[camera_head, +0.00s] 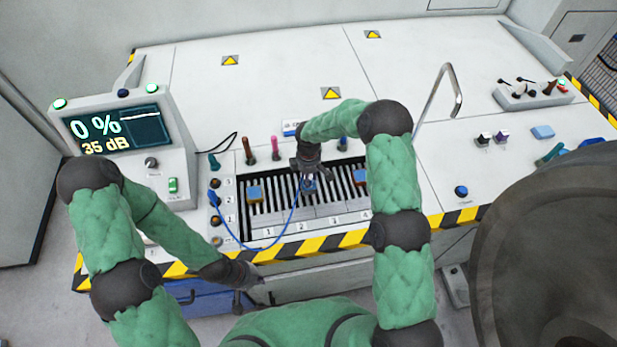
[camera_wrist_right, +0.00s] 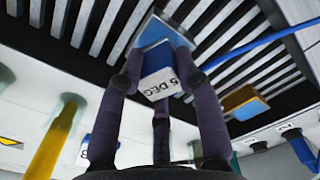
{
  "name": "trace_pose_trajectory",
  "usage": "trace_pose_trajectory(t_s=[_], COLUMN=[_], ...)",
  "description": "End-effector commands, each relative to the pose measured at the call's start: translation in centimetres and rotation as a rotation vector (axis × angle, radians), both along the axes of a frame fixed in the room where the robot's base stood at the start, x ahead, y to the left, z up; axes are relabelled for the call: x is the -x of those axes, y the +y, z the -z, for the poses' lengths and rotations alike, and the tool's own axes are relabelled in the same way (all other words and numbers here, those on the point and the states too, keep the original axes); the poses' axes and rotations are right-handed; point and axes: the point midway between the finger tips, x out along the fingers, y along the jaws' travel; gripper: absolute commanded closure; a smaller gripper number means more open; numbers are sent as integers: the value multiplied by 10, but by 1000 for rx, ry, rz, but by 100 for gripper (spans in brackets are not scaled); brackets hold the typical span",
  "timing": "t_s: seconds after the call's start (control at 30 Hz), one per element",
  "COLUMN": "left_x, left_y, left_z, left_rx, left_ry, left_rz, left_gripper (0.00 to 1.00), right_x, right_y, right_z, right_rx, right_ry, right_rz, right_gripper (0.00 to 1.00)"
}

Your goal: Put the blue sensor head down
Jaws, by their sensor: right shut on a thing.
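The blue sensor head (camera_head: 309,187) is at the middle of the dark slatted bed, with a blue cable (camera_head: 293,218) looping from it to the console's left sockets. My right gripper (camera_head: 308,172) points down over the bed and is shut on it. In the right wrist view the fingers (camera_wrist_right: 160,85) close around the blue sensor head (camera_wrist_right: 157,58), whose white label reads "5 DEG", partly covered. It is at or just above the slats; contact cannot be told. My left gripper (camera_head: 250,278) hangs low by the bench's front edge; its fingers are too small to read.
Blue-and-orange blocks lie on the bed at left (camera_head: 255,193) and right (camera_head: 360,177). Upright coloured probes (camera_head: 276,148) stand behind it. A display (camera_head: 115,130) reads 0 % and 35 dB. A curved metal tube (camera_head: 440,88) rises at right. The bench's back is mostly clear.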

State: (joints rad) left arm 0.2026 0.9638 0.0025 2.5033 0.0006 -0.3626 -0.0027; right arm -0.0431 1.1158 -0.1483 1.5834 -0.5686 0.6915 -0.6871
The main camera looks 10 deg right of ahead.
Motion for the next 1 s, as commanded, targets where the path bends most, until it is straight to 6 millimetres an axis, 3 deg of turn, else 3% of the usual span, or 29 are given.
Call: trace_pose_trajectory(t_s=[0.37,0.4,0.47,0.83,1.0], left_x=[0,0,0,0,0], left_y=[0,0,0,0,0], left_z=[3,3,2,1,-4], left_rx=[0,0,0,0,0], left_ry=[0,0,0,0,0], left_rz=[0,0,0,0,0], left_gripper=[100,100,100,100,100], right_x=[-1,-1,-1,-1,-1], right_y=[0,0,0,0,0], right_z=[3,3,3,1,-16], right_rx=[0,0,0,0,0], right_ry=[-3,-2,-2,-2,-3], right_rz=[1,1,1,1,1], right_gripper=[100,57,42,42,42])
